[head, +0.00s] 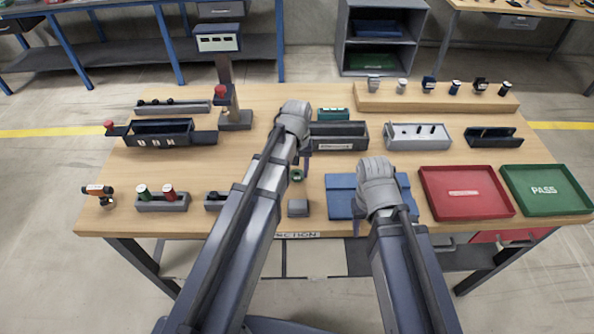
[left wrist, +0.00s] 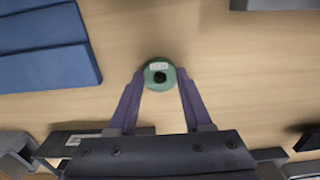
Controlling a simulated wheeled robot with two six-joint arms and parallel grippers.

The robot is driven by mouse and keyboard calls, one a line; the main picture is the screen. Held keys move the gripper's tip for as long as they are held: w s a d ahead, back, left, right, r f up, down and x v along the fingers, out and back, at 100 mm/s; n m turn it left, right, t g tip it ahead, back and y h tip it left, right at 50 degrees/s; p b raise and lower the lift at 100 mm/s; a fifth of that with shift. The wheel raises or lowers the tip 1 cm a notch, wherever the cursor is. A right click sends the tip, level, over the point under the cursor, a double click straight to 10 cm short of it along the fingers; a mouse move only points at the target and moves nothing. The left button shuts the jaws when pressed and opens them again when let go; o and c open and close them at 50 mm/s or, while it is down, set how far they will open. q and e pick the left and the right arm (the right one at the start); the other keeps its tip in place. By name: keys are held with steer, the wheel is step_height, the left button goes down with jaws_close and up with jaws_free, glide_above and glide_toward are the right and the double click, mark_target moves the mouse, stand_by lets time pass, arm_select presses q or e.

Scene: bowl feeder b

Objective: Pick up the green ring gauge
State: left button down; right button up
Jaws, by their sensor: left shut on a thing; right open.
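The green ring gauge (head: 297,174) is near the middle of the table, just below my left wrist in the head view. In the left wrist view, the ring gauge (left wrist: 160,75) has a dark centre hole and a small white label. My left gripper (left wrist: 161,79) has its two purple fingers on either side of it, shut on it. In the head view, my left gripper (head: 302,168) is mostly hidden by its arm. I cannot tell whether the ring clears the table. My right gripper (head: 359,219) is open over the blue mat, its fingers largely hidden.
The blue mat (head: 340,199) lies right of the ring, with a grey block (head: 298,208) in front. A red tray (head: 436,189) and a green PASS tray (head: 515,186) are at the right. A grey bin (head: 339,145) stands behind.

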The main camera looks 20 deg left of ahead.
step_height(320, 180, up, 8)
steer(key=p, duration=0.7)
steer(key=shift+f, duration=0.2)
